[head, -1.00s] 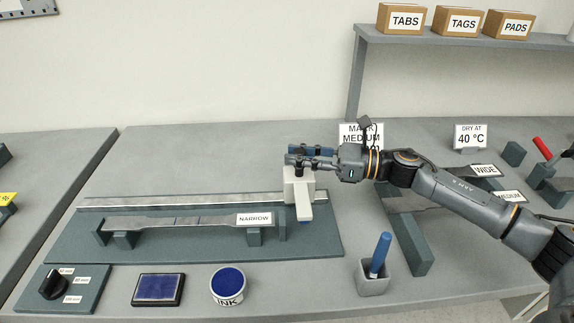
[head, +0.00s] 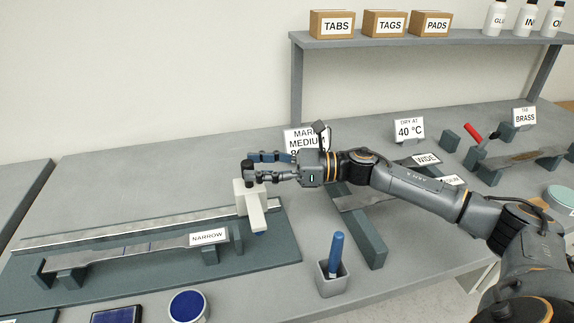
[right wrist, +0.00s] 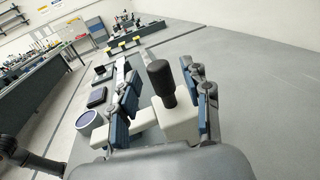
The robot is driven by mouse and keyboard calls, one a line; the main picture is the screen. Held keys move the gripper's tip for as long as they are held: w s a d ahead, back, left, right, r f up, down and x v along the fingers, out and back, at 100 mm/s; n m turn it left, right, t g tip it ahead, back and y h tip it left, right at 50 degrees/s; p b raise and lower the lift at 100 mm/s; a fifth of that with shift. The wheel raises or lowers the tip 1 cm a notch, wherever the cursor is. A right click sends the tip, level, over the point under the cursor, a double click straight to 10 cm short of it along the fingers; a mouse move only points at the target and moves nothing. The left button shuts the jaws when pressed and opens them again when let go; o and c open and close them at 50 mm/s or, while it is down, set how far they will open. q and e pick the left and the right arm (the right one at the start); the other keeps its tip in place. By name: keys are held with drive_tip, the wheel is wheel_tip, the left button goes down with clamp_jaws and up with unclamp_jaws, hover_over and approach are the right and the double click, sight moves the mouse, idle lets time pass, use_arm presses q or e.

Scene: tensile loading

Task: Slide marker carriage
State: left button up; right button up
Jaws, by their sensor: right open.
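The marker carriage (head: 250,203) is a white block with a forward arm and a black knob (head: 247,170) on top. It sits at the right end of the metal rail (head: 130,230). A small blue part (head: 259,234) shows under its arm. My right gripper (head: 262,168) is at the knob. In the right wrist view, the black knob (right wrist: 161,82) stands between the two open fingers of my right gripper (right wrist: 165,95), above the white carriage (right wrist: 178,125). My left gripper is out of view.
A metal strip (head: 140,250) labelled NARROW lies on supports in front of the rail. A blue ink pot (head: 188,305), an ink pad (head: 117,315) and a holder (head: 331,282) with a blue pen stand in front. A sign (head: 304,140) stands behind my gripper.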

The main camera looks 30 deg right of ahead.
drive_tip(key=v, duration=0.9)
drive_tip(key=shift+s+d, duration=0.25)
drive_tip(key=shift+d, duration=0.05)
